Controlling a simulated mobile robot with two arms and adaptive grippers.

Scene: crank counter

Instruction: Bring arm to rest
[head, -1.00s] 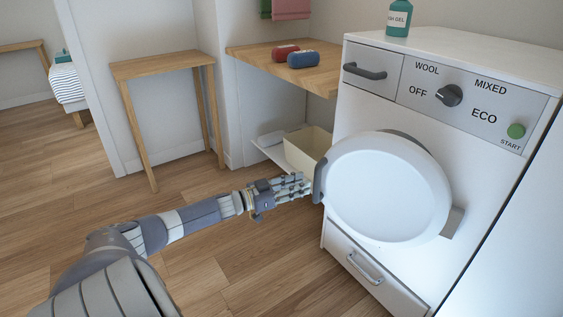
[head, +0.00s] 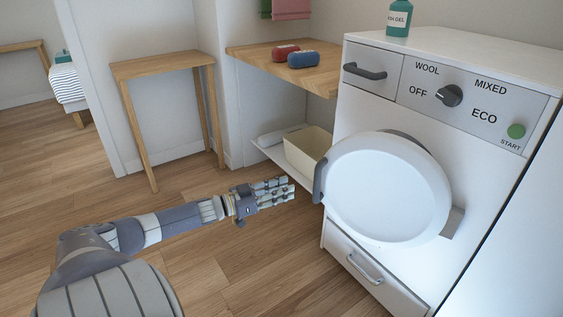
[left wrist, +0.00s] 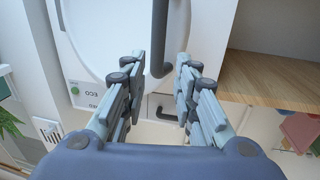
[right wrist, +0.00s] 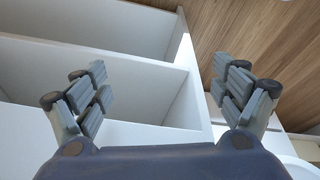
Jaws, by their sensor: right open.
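My left gripper (head: 272,192) is stretched out over the floor, left of the washing machine door and clear of its handle. In the left wrist view its fingers (left wrist: 160,95) stand apart with nothing between them, and the dark door handle (left wrist: 161,38) shows beyond. The round white door (head: 388,190) stands out from the washing machine front, its dark handle (head: 319,181) on its left edge. My right gripper (right wrist: 170,95) shows only in its own wrist view. It is open and empty in front of white shelf compartments (right wrist: 95,75).
A wooden counter (head: 285,66) holds a red and a blue rolled item. A cream bin (head: 307,150) stands below it. A small wooden table (head: 160,66) stands at the left. A green bottle (head: 399,18) is on the machine. Floor around my left arm is free.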

